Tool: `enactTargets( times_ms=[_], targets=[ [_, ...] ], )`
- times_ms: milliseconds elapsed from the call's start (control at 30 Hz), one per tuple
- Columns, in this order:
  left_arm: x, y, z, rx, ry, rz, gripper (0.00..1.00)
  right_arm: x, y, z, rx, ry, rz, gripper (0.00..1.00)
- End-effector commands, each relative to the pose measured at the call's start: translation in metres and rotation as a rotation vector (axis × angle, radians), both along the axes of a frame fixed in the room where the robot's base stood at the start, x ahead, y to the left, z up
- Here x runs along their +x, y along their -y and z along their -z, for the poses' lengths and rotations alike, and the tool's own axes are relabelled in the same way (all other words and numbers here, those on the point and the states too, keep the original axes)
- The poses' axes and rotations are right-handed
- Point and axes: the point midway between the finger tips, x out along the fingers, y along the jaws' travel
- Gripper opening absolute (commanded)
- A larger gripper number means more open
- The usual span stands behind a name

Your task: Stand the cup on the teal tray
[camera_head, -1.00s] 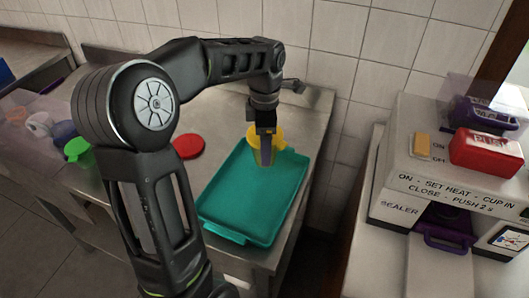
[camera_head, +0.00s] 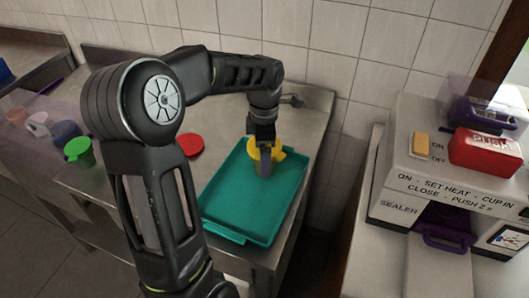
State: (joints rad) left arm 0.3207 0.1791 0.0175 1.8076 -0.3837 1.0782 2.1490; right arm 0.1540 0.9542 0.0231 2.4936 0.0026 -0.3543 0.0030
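The teal tray (camera_head: 222,205) lies on the steel counter. A yellow cup (camera_head: 277,155) shows at its far end, on both sides of my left gripper's finger. My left gripper (camera_head: 264,163) points down over the far part of the tray and appears shut on the cup. The finger and palm hide much of the cup. I cannot tell whether the cup's base touches the tray. My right gripper is not in view.
A red disc (camera_head: 190,145) lies on the counter left of the tray. A green cup (camera_head: 79,152) and several other cups stand at the left. The sealer machine (camera_head: 440,165) stands at the right. The tiled wall closes off the back. The near part of the tray is bare.

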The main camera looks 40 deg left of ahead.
Motion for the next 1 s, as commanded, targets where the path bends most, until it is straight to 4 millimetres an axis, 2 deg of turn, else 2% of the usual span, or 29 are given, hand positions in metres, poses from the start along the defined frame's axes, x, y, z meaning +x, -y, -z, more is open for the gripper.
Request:
enactTargets(
  times_ms=[133,367,567,767,1000],
  targets=[
    [0.000,0.000,0.000,0.000,0.000,0.000,1.00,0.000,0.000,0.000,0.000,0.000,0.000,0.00],
    [0.000,0.000,-0.001,0.000,0.000,0.000,1.00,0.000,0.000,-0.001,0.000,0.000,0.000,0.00],
    [0.001,0.000,-0.011,0.002,0.004,0.000,1.00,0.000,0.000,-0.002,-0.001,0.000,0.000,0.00],
    [0.002,0.000,-0.044,0.002,0.005,0.001,1.00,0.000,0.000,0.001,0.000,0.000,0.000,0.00],
    [0.001,0.000,-0.095,0.001,0.004,0.001,1.00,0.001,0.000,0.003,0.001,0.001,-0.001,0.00]
  ],
)
